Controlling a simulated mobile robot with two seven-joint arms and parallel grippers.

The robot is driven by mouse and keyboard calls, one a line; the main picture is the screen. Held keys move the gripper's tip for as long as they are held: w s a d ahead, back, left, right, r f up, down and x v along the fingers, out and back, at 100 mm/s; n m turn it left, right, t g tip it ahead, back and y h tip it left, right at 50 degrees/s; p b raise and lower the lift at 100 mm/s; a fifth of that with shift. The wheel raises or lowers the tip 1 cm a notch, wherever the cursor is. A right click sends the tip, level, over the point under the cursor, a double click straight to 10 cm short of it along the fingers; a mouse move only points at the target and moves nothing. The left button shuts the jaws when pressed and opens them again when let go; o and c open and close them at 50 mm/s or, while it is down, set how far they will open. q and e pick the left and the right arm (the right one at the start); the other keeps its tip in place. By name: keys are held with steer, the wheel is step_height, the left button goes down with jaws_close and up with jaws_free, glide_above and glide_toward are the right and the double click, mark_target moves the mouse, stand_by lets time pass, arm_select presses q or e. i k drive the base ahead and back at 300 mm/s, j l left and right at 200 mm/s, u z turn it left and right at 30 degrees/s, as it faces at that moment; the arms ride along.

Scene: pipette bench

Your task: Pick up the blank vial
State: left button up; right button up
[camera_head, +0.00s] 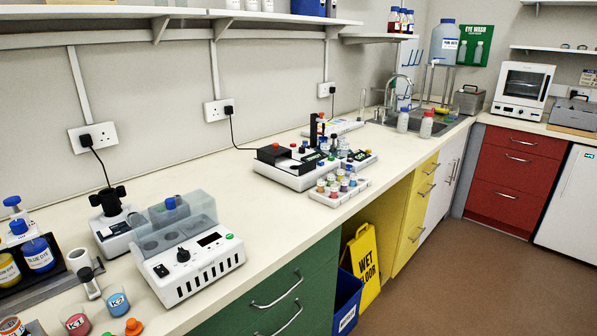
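Several small vials with coloured caps stand in a white rack (333,201) near the front edge of the bench, in the middle of the view. Their labels are too small to read, so I cannot tell which one, if any, is the blank vial. Two pots marked K1 (77,322) and K2 (118,303) stand at the lower left. Neither of my grippers is in view.
A white instrument (190,265) with a clear lid stands at the front left. Another white instrument (292,170) with a black top stands behind the rack. Dye bottles (39,254) sit at the left edge. Bare bench (262,218) lies between the instruments. A yellow wet-floor sign (362,265) stands below.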

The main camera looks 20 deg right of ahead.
mark_target(349, 167)
steer(key=l+u, duration=0.85)
steer(key=l, duration=0.45)
steer(key=k+l+u, duration=0.15)
steer(key=l, duration=0.45)
steer(key=l+u, duration=0.15)
steer(key=l, duration=0.45)
